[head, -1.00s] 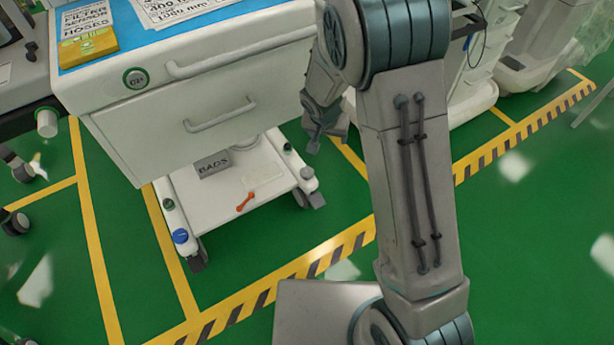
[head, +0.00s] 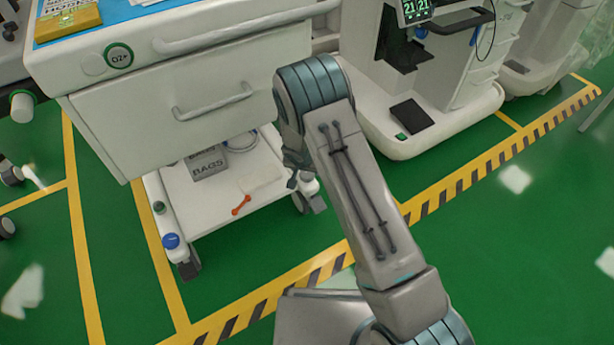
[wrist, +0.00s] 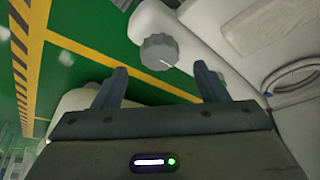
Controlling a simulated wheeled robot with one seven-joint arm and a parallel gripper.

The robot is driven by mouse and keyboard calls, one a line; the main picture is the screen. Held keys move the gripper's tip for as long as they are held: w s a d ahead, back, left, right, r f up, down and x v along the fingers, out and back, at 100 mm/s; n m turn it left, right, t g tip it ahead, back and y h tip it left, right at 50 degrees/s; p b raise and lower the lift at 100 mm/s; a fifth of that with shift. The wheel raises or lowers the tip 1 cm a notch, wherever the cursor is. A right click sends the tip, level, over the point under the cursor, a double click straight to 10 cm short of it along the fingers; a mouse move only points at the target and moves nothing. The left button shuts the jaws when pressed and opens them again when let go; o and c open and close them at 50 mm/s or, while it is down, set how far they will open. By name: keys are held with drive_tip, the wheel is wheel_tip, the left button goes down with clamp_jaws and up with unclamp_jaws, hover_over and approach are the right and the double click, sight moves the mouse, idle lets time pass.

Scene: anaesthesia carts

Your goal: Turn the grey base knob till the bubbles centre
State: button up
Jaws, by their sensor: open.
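The grey knob (wrist: 158,51) shows in the wrist view, ridged around its edge, with a pale line on its face. It sits against a white body. My gripper (wrist: 163,76) is open and empty, its two fingers pointing toward the knob. The knob appears just beyond the fingertips, between their lines, with no visible contact. In the head view my arm covers the right side of the cart's white base (head: 205,217), and I cannot make out the grey knob there. A small dark green round fitting (head: 158,208) is on the base's left edge; I cannot make out any bubble.
A blue-capped knob (head: 171,241) is at the base's front left corner. A red-orange tool (head: 241,205) and a grey BAGS box (head: 207,163) lie on the base. The drawer handle (head: 213,101) overhangs it. A white machine (head: 440,128) stands right; green floor is clear in front.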

sight(307, 174)
drive_tip(key=b+x, duration=0.1)
drive_tip(key=x, duration=0.3)
drive_tip(key=shift+f, duration=0.25)
drive_tip(key=shift+c, duration=0.3)
drive_tip(key=c, duration=0.9)
